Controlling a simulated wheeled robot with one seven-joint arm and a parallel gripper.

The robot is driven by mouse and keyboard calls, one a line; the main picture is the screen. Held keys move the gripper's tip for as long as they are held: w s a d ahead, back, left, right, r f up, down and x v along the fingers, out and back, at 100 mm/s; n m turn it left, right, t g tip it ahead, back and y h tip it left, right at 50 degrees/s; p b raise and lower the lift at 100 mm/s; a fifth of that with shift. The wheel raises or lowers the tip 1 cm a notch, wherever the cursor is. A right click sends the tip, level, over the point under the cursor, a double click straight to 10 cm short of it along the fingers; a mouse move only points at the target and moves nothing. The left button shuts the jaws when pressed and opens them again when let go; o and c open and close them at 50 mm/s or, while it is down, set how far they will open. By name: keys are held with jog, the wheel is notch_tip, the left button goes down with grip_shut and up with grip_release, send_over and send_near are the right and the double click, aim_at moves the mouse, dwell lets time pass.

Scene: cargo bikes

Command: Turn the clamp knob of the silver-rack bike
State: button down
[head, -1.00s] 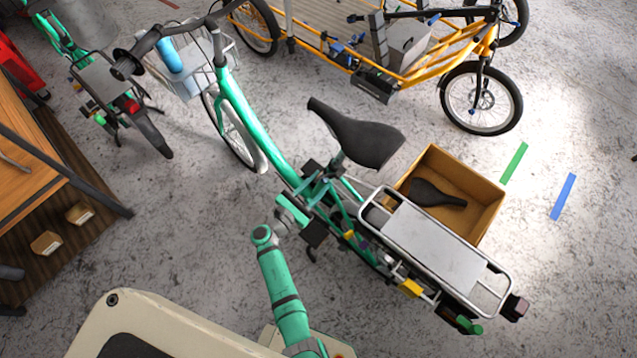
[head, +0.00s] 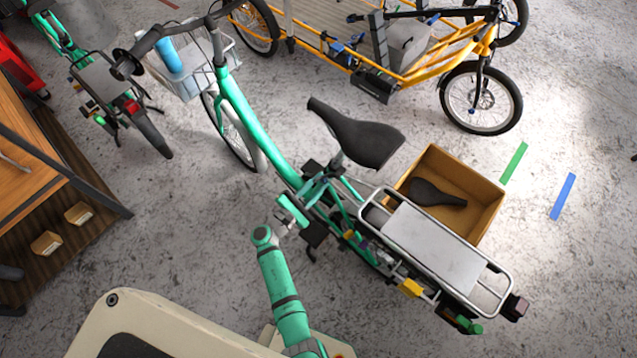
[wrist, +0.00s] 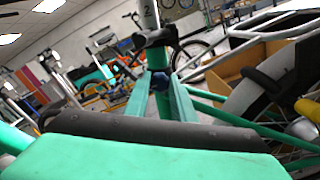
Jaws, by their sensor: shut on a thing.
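The silver-rack bike is a green bike (head: 245,115) with a silver rear rack (head: 430,245) and a black saddle (head: 360,135). My gripper (head: 326,178) reaches in under the saddle, at the seat tube. In the wrist view my gripper (wrist: 161,80) has its two green fingers on either side of a small dark blue clamp knob (wrist: 160,82), shut on it. The knob sits in front of the green seat tube, below the silver seat post (wrist: 147,14). In the head view the knob is hidden by the gripper and saddle.
A cardboard box (head: 470,175) holding a spare saddle stands behind the rack. A yellow cargo bike (head: 420,65) is at the back, another green bike (head: 130,105) at upper left. A wooden shelf (head: 45,205) stands at the left.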

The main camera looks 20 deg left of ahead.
jog(key=shift+m, duration=1.5)
jog(key=c, duration=1.5)
grip_release()
jog(key=v, duration=1)
jog(key=shift+s+a, duration=0.1)
jog(key=shift+s, duration=0.3)
